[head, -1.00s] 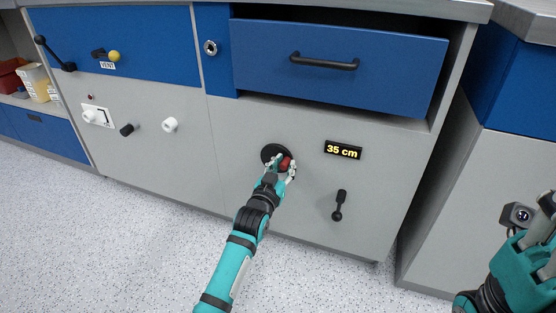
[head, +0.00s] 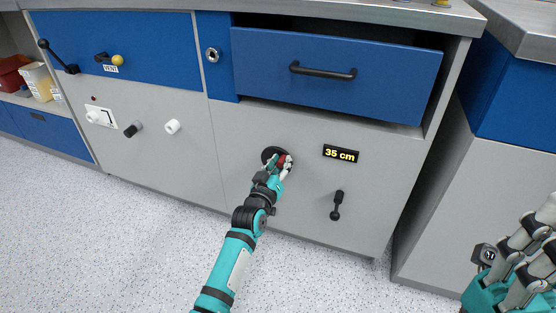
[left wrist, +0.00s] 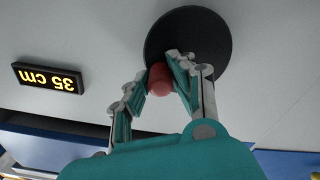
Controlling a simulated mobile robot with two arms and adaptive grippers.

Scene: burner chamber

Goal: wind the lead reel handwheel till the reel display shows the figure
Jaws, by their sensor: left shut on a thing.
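The handwheel is a black disc (head: 271,153) with a red knob (head: 283,160), on the grey cabinet front in the head view. My left gripper (head: 284,167) is shut on the red knob. The left wrist view shows the black disc (left wrist: 188,44) and the red knob (left wrist: 160,79) between the fingers (left wrist: 160,82). The reel display (head: 341,154) reads "35 cm", right of the wheel; it appears upside down in the left wrist view (left wrist: 50,77). My right gripper (head: 528,247) is at the right edge, away from the wheel, its fingers apart.
A black lever (head: 337,205) sits below the display. A blue drawer (head: 335,75) above stands partly open. White knobs (head: 172,127), a black knob (head: 133,129) and a lever with a yellow ball (head: 117,60) are at left. The speckled floor in front is clear.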

